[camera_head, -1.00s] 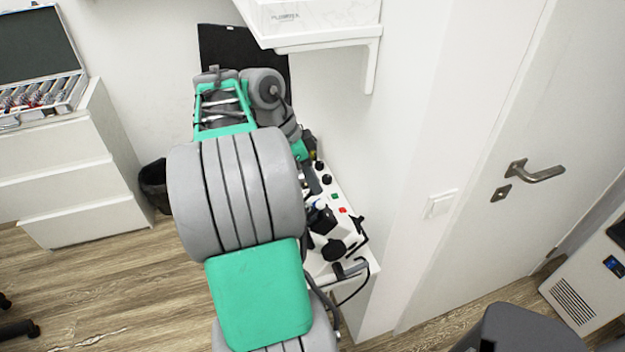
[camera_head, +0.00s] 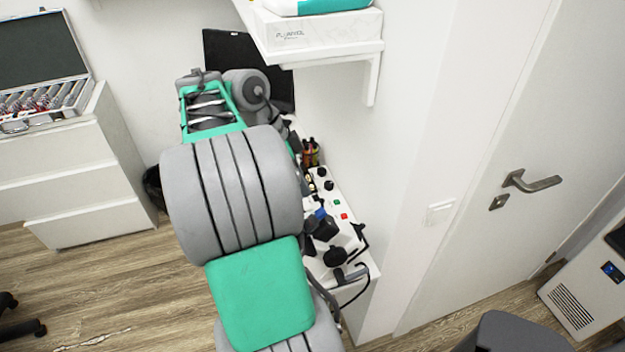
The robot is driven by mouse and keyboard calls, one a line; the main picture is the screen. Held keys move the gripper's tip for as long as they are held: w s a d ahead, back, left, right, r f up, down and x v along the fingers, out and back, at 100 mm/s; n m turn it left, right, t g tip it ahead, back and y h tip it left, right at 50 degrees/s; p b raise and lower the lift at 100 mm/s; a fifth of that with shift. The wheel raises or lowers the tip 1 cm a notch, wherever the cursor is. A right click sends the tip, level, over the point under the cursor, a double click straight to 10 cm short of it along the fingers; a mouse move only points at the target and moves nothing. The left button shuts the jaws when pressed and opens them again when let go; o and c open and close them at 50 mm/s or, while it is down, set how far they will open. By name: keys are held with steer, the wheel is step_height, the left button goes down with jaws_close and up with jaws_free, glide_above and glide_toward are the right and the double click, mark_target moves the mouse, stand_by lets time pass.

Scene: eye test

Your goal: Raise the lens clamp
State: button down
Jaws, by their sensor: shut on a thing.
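A white instrument (camera_head: 345,217) with black knobs, a green and a red button and black blocks (camera_head: 322,228) stands right of my arm. A small blue part shows by the upper block. I cannot tell which part is the lens clamp; it may be hidden behind my arm. My grey and green arm reaches up the middle and folds back down towards the instrument's left side. My gripper is hidden behind the large grey arm joint, so its fingers and anything between them cannot be made out.
A white shelf (camera_head: 325,52) with a box juts from the wall above the instrument. A dark screen (camera_head: 262,52) stands behind my arm. A white drawer cabinet (camera_head: 60,185) with an open lens case (camera_head: 45,104) is at left. A door (camera_head: 480,150) is at right.

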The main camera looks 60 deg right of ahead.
steer(key=shift+w+a+r, duration=0.1)
steer(key=shift+w+r, duration=0.1)
steer(key=shift+r, duration=0.1)
steer(key=c, duration=1.6)
jaws_free()
steer(key=shift+a+r, duration=0.1)
steer(key=shift+a, duration=0.1)
steer(key=shift+o, duration=1.2)
steer(key=p+v, duration=0.3)
steer(key=v, duration=0.4)
steer(key=shift+w+r+p, duration=0.2)
steer(key=shift+r+p, duration=0.05)
steer(key=shift+p, duration=0.15)
